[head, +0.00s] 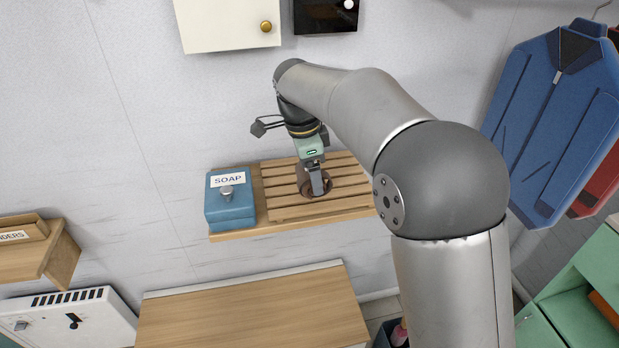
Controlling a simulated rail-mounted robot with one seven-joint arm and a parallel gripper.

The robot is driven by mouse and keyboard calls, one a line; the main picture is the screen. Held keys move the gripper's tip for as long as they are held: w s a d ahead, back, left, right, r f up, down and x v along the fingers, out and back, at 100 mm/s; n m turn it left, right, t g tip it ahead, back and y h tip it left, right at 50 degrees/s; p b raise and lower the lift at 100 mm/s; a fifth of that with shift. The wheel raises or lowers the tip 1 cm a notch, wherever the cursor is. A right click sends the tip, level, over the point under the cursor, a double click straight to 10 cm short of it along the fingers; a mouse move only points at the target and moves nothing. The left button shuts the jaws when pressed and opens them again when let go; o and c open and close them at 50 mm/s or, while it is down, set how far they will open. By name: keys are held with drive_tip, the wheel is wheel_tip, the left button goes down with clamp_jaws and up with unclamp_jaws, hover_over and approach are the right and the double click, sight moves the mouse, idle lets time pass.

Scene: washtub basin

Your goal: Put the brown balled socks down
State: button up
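The brown balled socks (328,186) are at the slatted wooden rack (355,190) on the wall shelf. They are small in the head view and mostly hidden by my gripper. My gripper (314,188) points down at the socks, with its fingers in front of and beside them. The contact between fingers and socks is too small to make out, so I cannot tell whether it grips them. I also cannot tell whether the socks touch the slats.
A blue soap box (230,205) with a knobbed lid stands on the shelf left of the rack. Slats on both sides of my gripper are bare. A wooden worktop (255,310) lies below. A blue jacket (555,115) hangs at the right.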

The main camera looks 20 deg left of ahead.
drive_tip(key=shift+w+a+f, duration=0.15)
drive_tip(key=shift+a+f, duration=0.15)
drive_tip(key=shift+f, duration=1.65)
drive_tip(key=shift+f, duration=0.2)
drive_tip(key=o, duration=1)
drive_tip(key=shift+r, duration=0.1)
drive_tip(key=r, duration=0.4)
drive_tip(key=a+r, duration=0.1)
drive_tip(key=r, duration=0.3)
drive_tip(key=s+r, duration=0.1)
drive_tip(key=r, duration=0.3)
drive_tip(key=shift+a+r, duration=0.1)
drive_tip(key=shift+a, duration=0.15)
